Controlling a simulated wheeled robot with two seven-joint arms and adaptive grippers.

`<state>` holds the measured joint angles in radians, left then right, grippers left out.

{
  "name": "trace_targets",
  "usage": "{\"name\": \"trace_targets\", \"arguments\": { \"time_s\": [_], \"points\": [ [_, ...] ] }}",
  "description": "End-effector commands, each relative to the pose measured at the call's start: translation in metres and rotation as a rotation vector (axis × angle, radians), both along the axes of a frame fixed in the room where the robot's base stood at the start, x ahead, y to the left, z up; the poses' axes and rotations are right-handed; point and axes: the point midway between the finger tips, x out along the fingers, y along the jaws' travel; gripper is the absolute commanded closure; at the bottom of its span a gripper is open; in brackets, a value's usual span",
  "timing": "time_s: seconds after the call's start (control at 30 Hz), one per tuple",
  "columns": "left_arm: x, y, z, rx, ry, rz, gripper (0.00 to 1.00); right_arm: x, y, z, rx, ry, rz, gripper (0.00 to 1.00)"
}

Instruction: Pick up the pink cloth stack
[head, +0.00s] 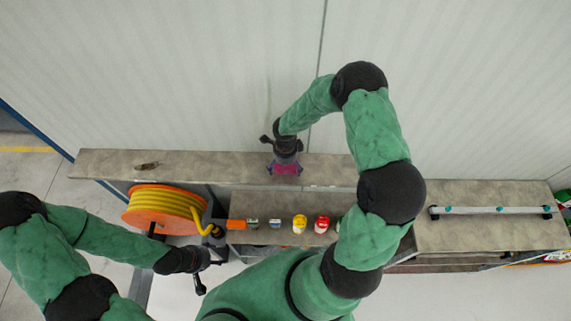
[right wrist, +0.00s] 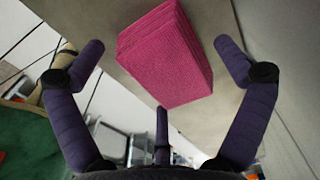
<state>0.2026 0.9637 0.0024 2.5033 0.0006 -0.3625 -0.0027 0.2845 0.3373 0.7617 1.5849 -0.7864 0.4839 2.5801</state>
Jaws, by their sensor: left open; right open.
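The pink cloth stack (head: 286,168) lies on the upper grey shelf against the wall, partly hidden under my right gripper in the head view. In the right wrist view the pink cloth stack (right wrist: 163,55) shows as a layered block between the spread fingers. My right gripper (right wrist: 160,70) is open, with a finger on either side of the stack and a gap on both sides. It also shows in the head view (head: 284,158), just above the stack. My left gripper (head: 208,272) is open and empty at the lower left, away from the stack.
An orange reel with yellow hose (head: 165,208) stands left below the upper shelf (head: 225,167). A lower shelf holds a yellow item (head: 299,224), a red item (head: 322,224) and other small things. A long bar (head: 490,209) lies on the right shelf. The wall is close behind.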

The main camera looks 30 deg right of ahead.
Motion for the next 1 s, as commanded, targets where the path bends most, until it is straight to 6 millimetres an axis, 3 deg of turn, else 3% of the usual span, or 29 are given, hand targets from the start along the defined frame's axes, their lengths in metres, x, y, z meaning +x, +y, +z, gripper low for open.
{"name": "trace_targets", "arguments": {
  "time_s": [0.07,0.2,0.23,0.73,1.0],
  "points": [
    [0.0,0.0,0.0,0.0,0.0,0.0,0.4,0.0,0.0,0.0,0.0,0.0,0.0,0.0],
    [0.0,0.0,0.0,0.0,0.0,0.0,0.4,0.0,0.0,0.0,0.0,0.0,0.0,0.4],
    [0.0,0.0,0.0,0.0,0.0,0.0,0.4,0.0,0.0,0.0,0.0,0.0,0.0,0.45],
    [0.0,0.0,-0.002,0.0,0.0,0.0,0.4,0.0,0.0,0.003,0.0,-0.001,0.001,0.46],
    [0.0,0.0,-0.011,0.0,0.0,0.0,0.4,0.001,0.0,0.025,-0.001,-0.005,0.0,0.46]
  ]
}}
